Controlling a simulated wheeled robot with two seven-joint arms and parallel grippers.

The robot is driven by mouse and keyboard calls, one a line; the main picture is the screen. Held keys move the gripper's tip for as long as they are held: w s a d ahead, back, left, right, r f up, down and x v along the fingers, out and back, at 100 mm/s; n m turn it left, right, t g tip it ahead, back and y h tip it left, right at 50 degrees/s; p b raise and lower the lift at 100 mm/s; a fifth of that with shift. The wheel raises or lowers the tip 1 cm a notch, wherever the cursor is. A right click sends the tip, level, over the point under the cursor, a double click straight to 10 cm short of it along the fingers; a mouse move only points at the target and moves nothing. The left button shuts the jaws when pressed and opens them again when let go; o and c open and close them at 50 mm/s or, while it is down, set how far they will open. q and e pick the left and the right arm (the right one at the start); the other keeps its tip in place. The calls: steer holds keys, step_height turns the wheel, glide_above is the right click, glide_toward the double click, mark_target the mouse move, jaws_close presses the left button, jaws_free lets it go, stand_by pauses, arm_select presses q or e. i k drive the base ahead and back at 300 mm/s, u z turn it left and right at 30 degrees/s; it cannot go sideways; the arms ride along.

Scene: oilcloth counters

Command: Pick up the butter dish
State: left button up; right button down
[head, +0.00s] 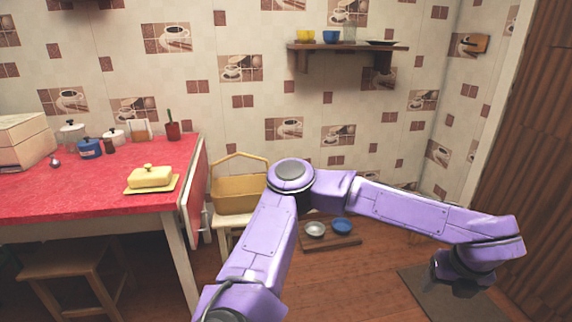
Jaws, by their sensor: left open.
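The butter dish (150,177) has a pale yellow lid with a small knob and sits on a yellow base plate. It stands upright near the front right part of the red-covered table (60,200), and nothing hides it. My left gripper (462,288) is at the far right of the head view, at the end of my purple arm. It is dark, points down over the floor and is far from the butter dish. It is open, and I see nothing in it. My right gripper is not in view.
A wicker basket (236,194) stands on a small stand right of the table. Jars, a blue pot (89,148) and a potted cactus (172,131) line the table's back. A wooden stool (75,270) is below. Bowls sit on a floor board (335,245). Red cloth around the dish is clear.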

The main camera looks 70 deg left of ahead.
mark_target(148, 179)
steer(key=u, duration=3.25)
